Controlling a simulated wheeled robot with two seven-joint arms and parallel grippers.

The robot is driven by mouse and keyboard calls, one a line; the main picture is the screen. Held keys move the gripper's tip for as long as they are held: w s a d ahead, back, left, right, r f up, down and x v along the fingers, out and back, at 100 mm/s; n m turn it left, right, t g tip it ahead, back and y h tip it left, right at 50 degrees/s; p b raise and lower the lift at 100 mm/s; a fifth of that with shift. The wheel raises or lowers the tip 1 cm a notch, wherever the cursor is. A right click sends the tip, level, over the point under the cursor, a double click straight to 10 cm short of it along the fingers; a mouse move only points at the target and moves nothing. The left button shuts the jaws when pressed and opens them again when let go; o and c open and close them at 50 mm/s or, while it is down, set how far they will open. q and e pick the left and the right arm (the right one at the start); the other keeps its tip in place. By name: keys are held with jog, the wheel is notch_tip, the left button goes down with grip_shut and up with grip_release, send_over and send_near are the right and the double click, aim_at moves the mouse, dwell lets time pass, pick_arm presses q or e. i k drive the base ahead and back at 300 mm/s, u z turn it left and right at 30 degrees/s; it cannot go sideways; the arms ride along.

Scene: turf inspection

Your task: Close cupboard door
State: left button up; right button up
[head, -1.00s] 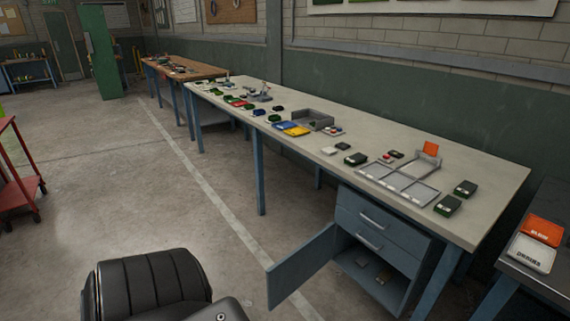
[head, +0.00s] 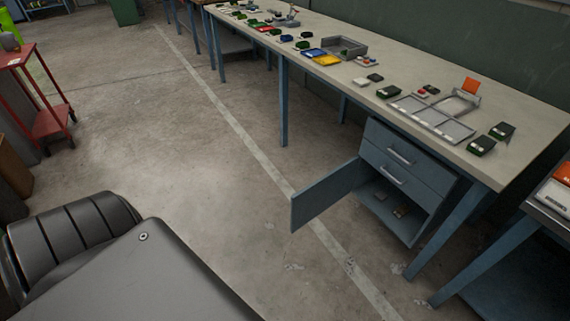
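The cupboard door (head: 328,192) is blue-grey and stands wide open, swung out to the left from the cupboard (head: 415,222) under the long bench. The cupboard's inside shows, with a couple of small items (head: 400,211) on its floor. Two closed drawers with bar handles (head: 400,156) sit above the opening. Neither of my grippers is in view.
The long bench (head: 350,76) carries trays and several small boxes. Its blue legs (head: 283,100) stand left and right of the cupboard. A red trolley (head: 52,122) is at the left. The concrete floor (head: 200,150) before the door is clear.

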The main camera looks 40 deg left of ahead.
aim_at(309, 202)
jog(key=u, duration=2.1)
jog(key=i, duration=2.9)
jog(key=z, duration=5.95)
